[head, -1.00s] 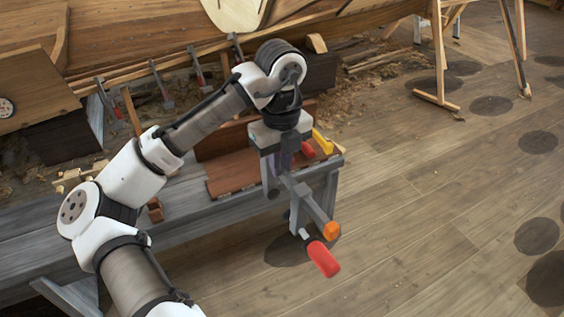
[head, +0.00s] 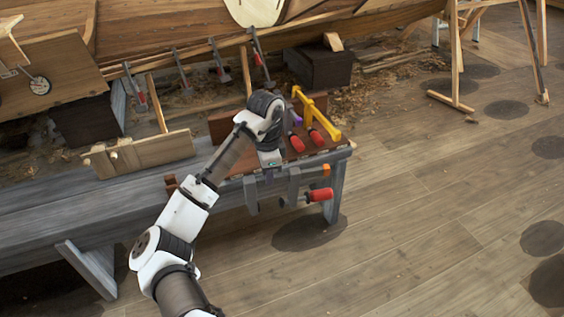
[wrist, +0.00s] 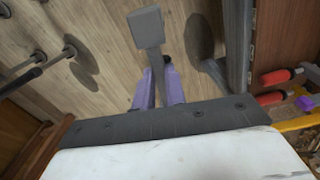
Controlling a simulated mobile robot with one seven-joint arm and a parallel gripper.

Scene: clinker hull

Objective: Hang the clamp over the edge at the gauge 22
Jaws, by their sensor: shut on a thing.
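My gripper (head: 269,177) is shut on a grey bar clamp (head: 293,186) with an orange end and a red handle. It holds the clamp by the bar, level with the front right edge of the bench, the handle pointing right. In the wrist view, the purple fingers (wrist: 158,88) close on the grey bar (wrist: 149,35); the handle is out of that view.
The grey bench (head: 110,215) stands between me and the hull (head: 180,30). Red-handled clamps (head: 315,136) and a yellow one (head: 317,116) lie at its right end. A wooden board piece (head: 150,152) stands on its left part.

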